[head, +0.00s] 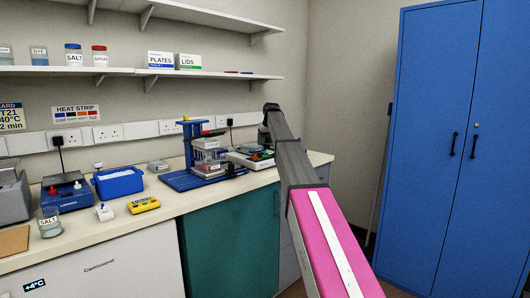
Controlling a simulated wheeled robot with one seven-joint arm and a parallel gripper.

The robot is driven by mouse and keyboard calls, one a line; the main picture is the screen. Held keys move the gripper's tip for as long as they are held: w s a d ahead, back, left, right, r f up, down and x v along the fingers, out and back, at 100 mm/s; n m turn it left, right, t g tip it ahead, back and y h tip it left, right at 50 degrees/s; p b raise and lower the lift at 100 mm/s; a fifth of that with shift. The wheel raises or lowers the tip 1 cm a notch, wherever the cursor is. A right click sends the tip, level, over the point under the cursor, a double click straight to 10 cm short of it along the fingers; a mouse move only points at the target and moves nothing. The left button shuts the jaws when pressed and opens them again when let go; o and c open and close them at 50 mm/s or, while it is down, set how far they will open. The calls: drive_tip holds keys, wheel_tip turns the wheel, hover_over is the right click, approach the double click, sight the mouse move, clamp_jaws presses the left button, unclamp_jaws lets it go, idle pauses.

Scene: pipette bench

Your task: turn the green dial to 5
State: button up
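A small green part (257,157) shows on the white and dark device (243,160) at the right end of the bench. It may be the green dial, but it is too small to tell, and no number on it can be read. My arm reaches up from the lower right, and its dark far end with my gripper (264,136) is beside and partly in front of that device. The fingers are too small and dark to make out, so I cannot tell whether they are open or touching anything. Part of the device is hidden behind the arm.
A blue stand (190,178) holding stacked plates is left of the device. Shelves hang above. A blue cabinet (430,130) stands right.

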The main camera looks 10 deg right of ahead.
sight(265, 152)
drive_tip(key=x, duration=0.7)
drive_tip(key=shift+f, duration=0.1)
clamp_jaws()
